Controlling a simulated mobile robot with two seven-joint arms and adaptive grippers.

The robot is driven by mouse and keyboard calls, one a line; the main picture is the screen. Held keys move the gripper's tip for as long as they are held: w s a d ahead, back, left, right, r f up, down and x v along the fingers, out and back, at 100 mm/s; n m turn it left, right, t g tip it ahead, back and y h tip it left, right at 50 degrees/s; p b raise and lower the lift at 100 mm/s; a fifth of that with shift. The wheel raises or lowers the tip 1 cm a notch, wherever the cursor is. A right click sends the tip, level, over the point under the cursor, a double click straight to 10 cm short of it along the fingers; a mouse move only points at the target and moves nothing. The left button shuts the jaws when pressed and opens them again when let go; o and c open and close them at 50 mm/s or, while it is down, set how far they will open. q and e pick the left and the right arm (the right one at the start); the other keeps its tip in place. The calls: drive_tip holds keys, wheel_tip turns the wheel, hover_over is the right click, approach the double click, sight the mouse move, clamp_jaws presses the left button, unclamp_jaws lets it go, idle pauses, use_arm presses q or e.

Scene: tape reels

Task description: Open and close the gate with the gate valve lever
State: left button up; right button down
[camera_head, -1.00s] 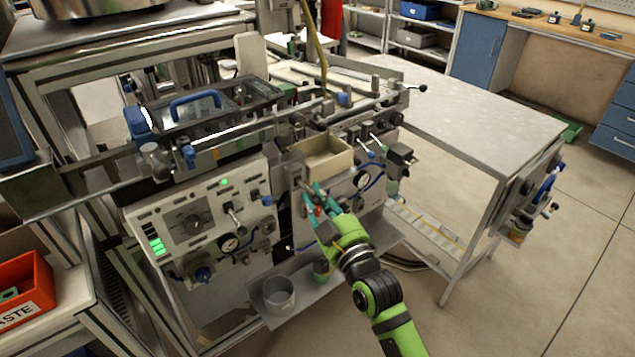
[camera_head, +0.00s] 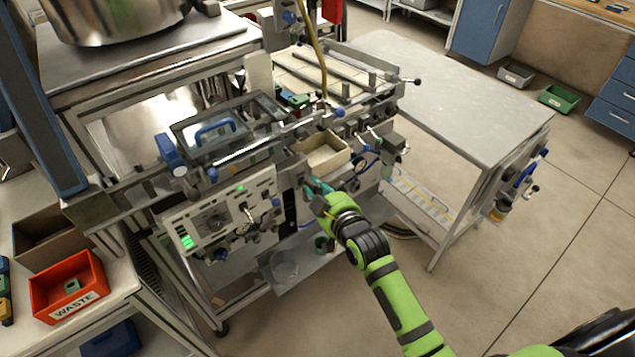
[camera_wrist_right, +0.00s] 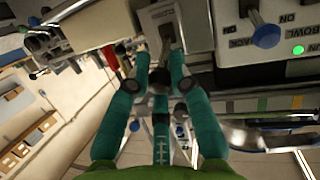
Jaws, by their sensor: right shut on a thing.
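My right gripper (camera_head: 314,188) reaches up to the front of the machine, just below the tan tray. In the right wrist view its teal fingers (camera_wrist_right: 160,78) are closed together on a small grey lever, the gate valve lever (camera_wrist_right: 160,76), mostly hidden between them. Beyond the fingertips is a pale plate (camera_wrist_right: 186,38) with a dark slot and a label that seems to read "CLOSED". In the head view my gripper and arm hide the lever. The gate itself cannot be made out. My left gripper is not in view.
Left of the gripper is a control panel (camera_head: 216,218) with a green light and knobs. A tan tray (camera_head: 323,160) sits just above. A clear cup (camera_head: 285,265) stands on a lower shelf. A red waste bin (camera_head: 68,287) is at left. Open floor lies at right.

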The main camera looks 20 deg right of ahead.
drive_tip(key=shift+w+r, duration=0.1)
drive_tip(key=shift+r, duration=0.2)
drive_tip(key=c, duration=1.1)
unclamp_jaws()
drive_tip(key=shift+f, duration=0.15)
drive_tip(key=v, duration=1.2)
drive_tip(key=shift+a, duration=0.1)
